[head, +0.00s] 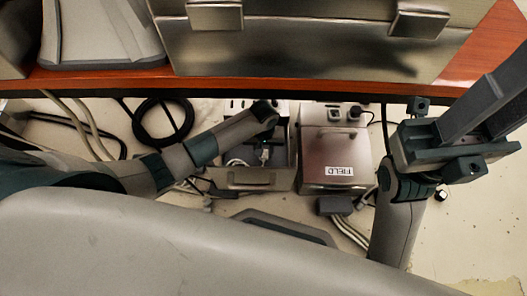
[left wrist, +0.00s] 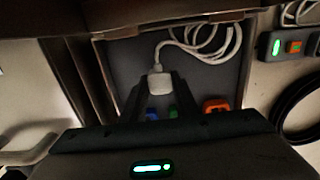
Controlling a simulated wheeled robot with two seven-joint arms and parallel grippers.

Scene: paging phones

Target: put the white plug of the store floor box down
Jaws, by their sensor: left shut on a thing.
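The white plug (left wrist: 160,82) is between the fingertips of my left gripper (left wrist: 160,94) in the left wrist view. The gripper is shut on it. A white cable (left wrist: 205,45) runs from the plug and loops over the dark inside of an open box. In the head view my left arm reaches over this open metal floor box (head: 252,180), under the desk edge. The plug is small and hard to make out there. I cannot tell whether the plug touches the box floor. My right gripper (head: 480,105) is at the right, away from the boxes; its jaw gap is unclear.
Blue (left wrist: 152,115), green (left wrist: 173,111) and orange (left wrist: 216,105) pieces lie near the plug. A closed box labelled FIELD (head: 335,150) stands right of the open one. A wooden desk edge (head: 110,82) overhangs. A black cable coil (head: 163,120) and other cables lie left.

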